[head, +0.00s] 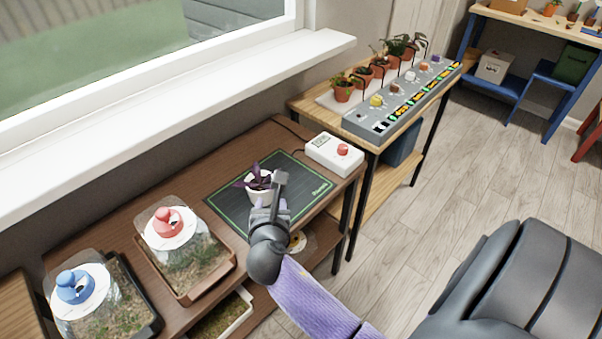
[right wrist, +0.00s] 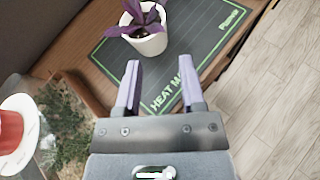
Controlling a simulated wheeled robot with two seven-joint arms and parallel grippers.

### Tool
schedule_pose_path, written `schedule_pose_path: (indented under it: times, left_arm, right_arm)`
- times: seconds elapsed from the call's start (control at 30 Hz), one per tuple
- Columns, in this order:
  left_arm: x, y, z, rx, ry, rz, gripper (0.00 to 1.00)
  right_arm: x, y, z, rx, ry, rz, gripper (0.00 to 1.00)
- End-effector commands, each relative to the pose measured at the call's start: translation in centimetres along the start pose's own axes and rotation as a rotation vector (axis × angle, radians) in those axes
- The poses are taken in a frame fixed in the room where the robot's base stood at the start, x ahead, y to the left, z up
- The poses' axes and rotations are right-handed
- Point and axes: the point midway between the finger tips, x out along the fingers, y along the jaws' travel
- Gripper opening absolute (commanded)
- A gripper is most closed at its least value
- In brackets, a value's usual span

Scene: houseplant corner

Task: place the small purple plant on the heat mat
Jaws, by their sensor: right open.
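The small purple plant (head: 258,184) stands upright in a white pot on the dark heat mat (head: 306,204), toward the mat's left part in the head view. In the right wrist view the plant (right wrist: 146,32) and the heat mat (right wrist: 193,60) show ahead of the fingers. My right gripper (right wrist: 160,85) is open and empty, with the pot beyond its fingertips and a visible gap between. In the head view my right gripper (head: 275,190) partly covers the pot and the mat. My left gripper is not in view.
A white controller with a red knob (head: 336,153) sits behind the mat. Two clear-domed trays with a red (head: 168,221) and a blue knob (head: 74,287) stand to the left. Potted plants and a grey control strip (head: 404,98) occupy the farther table. The mat's right part is bare.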

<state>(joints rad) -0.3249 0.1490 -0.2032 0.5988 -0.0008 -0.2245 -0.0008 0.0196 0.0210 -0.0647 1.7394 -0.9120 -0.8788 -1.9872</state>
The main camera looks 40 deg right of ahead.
Motion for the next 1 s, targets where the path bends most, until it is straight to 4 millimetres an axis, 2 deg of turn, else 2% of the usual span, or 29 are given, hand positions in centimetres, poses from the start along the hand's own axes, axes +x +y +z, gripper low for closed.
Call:
schedule_pose_path:
  times: [0.07,0.13,0.17,0.27,0.3,0.37,0.4,0.43,0.47,0.57,0.6,0.67,0.7,0.8,0.83,0.9,1.0]
  left_arm:
    - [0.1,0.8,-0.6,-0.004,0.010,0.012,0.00]
    - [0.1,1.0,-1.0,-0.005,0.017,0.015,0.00]
    - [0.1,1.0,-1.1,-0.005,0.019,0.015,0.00]
    - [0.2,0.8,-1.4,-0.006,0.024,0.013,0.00]
    - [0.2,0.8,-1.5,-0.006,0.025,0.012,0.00]
    - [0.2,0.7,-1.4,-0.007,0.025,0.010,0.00]
    - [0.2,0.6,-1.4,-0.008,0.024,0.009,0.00]
    - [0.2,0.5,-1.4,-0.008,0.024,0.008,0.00]
    - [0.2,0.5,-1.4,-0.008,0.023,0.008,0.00]
    - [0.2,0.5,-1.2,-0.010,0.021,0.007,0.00]
    - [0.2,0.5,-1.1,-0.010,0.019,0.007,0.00]
    - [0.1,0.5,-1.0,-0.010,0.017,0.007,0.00]
    - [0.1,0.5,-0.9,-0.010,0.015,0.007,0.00]
    - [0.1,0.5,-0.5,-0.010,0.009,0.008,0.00]
    - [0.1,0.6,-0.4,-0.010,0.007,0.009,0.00]
    - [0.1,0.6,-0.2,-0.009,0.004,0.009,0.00]
    - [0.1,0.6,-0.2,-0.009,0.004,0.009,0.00]
  right_arm:
    - [0.0,0.0,-0.1,0.015,0.003,0.006,0.51]
    - [-0.3,0.6,-0.6,0.131,0.022,0.053,0.51]
    - [-0.6,1.0,-1.0,0.222,0.041,0.088,0.51]
    - [-2.4,3.0,-2.7,0.677,0.177,0.232,0.51]
    - [-3.2,3.7,-3.9,0.883,0.267,0.270,0.51]
    - [-4.2,3.9,-6.9,1.165,0.428,0.259,0.51]
    - [-4.5,3.2,-10.3,1.301,0.534,0.185,0.51]
    - [-4.5,2.4,-12.7,1.356,0.585,0.121,0.51]
    - [-4.6,1.4,-14.9,1.395,0.624,0.054,0.51]
    - [-5.9,-3.4,-23.1,1.509,0.725,-0.228,0.51]
    - [-7.2,-6.3,-26.7,1.561,0.749,-0.380,0.51]
    - [-9.6,-11.2,-31.4,1.638,0.747,-0.617,0.51]
    - [-11.5,-14.4,-33.9,1.682,0.722,-0.768,0.51]
    - [-15.9,-21.3,-37.7,1.763,0.611,-1.070,0.51]
    - [-17.0,-22.8,-38.3,1.779,0.576,-1.134,0.51]
    - [-18.8,-25.3,-39.0,1.803,0.512,-1.234,0.51]
    - [-19.8,-26.7,-39.4,1.816,0.471,-1.289,0.51]
